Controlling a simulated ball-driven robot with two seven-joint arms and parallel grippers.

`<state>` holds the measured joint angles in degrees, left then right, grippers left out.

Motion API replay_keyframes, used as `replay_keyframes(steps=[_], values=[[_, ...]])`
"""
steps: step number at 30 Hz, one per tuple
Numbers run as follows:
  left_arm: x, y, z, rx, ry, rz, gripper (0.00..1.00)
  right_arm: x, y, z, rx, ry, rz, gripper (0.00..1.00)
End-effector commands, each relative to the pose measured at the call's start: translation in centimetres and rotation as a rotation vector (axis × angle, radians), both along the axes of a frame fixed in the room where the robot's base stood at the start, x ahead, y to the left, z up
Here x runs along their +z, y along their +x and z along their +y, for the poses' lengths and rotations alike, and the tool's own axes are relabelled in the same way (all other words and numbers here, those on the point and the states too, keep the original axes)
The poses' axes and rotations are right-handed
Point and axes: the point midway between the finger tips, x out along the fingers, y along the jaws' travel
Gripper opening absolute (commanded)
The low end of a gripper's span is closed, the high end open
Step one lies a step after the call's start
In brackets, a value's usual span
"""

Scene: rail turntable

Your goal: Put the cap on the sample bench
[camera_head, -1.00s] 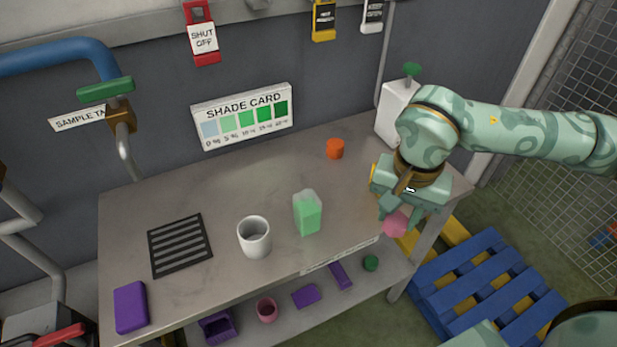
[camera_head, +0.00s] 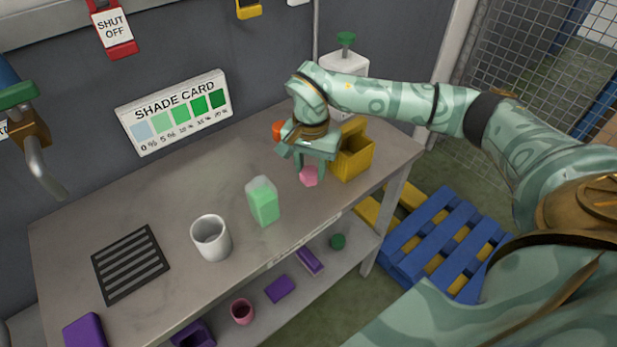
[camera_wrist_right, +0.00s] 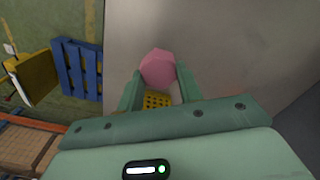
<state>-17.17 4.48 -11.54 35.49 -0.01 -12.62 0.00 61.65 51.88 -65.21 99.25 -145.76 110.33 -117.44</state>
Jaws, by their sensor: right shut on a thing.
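The sample bench (camera_head: 150,215) is a grey table with a lower shelf. A pink cap with angular sides (camera_head: 308,177) is between the fingers of my right gripper (camera_head: 308,170), over the bench's right part. In the right wrist view the pink cap (camera_wrist_right: 158,69) sits between the two fingertips of the gripper (camera_wrist_right: 159,80), which is shut on it, with grey bench surface behind. I cannot tell whether the cap touches the bench top. My left gripper is not in view.
A yellow bin (camera_head: 354,155) stands just right of the gripper, an orange piece (camera_head: 278,131) behind it. A bottle of green liquid (camera_head: 263,201), white cup (camera_head: 211,238) and dark grille (camera_head: 130,264) are further left. A blue pallet (camera_head: 440,235) lies on the floor.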

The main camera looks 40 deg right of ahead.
Motion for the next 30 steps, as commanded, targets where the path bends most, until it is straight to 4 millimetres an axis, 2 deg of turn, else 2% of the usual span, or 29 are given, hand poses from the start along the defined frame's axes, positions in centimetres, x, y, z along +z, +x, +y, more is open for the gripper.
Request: replay_keyframes(steps=[7,18,19,21,30], values=[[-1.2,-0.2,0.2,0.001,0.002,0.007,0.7,-3.6,0.3,0.0,0.001,0.001,0.006,0.08],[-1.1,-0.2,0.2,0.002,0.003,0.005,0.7,-3.8,0.4,0.0,0.001,0.0,0.0,0.08],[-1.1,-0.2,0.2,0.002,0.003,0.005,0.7,-3.9,0.4,0.0,0.001,0.0,0.0,0.38],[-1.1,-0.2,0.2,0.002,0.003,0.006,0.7,-3.8,0.4,0.0,0.001,0.0,0.0,0.57],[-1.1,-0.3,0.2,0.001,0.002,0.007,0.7,-3.7,0.4,0.0,0.001,0.0,0.0,0.57]])
